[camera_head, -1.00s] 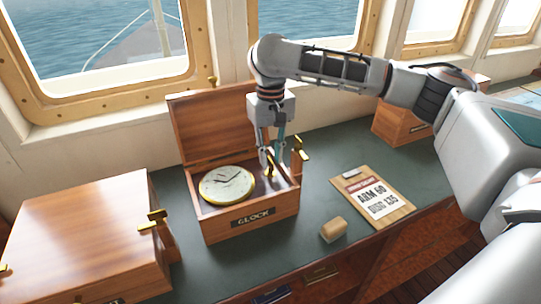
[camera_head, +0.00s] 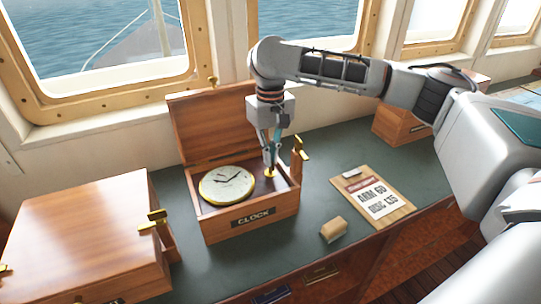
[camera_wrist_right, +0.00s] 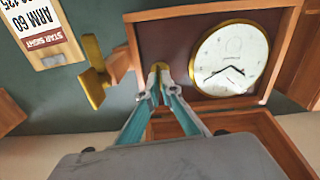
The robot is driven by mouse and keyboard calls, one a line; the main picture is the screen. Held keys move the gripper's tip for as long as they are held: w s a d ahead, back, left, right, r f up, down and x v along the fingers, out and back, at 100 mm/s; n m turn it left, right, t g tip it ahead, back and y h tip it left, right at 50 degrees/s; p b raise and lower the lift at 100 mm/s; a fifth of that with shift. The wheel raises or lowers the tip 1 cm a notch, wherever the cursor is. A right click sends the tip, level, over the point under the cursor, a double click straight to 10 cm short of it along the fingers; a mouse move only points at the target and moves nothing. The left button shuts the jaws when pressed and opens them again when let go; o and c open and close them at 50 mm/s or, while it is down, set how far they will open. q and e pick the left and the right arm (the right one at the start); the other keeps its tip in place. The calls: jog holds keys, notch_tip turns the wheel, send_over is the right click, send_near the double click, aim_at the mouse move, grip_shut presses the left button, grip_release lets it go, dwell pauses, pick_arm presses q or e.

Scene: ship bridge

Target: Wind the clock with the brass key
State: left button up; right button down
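The round clock (camera_head: 227,184), with a white dial and gold rim, lies face up in the left part of an open wooden box (camera_head: 240,222) labelled CLOCK. My right gripper (camera_head: 270,168) points down into the right part of that box. Its fingers are together on the brass key (camera_head: 270,174), of which only a small part shows. In the right wrist view the fingertips (camera_wrist_right: 160,85) close around the brass key (camera_wrist_right: 154,76), beside the clock (camera_wrist_right: 230,61). The key's lower end is hidden. My left gripper is not in view.
A brass latch (camera_head: 301,147) stands up at the box's right side, close to my gripper. A closed wooden box (camera_head: 85,225) is at left, another (camera_head: 402,124) at back right. A clipboard (camera_head: 372,197) and tan block (camera_head: 333,229) lie on the green top.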

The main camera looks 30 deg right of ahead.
jog(key=n, duration=0.8)
jog(key=shift+n, duration=0.3)
jog(key=n, duration=0.4)
jog(key=shift+n, duration=0.3)
jog(key=n, duration=0.4)
jog(key=shift+n, duration=0.3)
jog(key=n, duration=1.4)
jog(key=shift+r, duration=0.1)
jog(key=shift+n, duration=1.8)
jog(key=shift+n, duration=0.3)
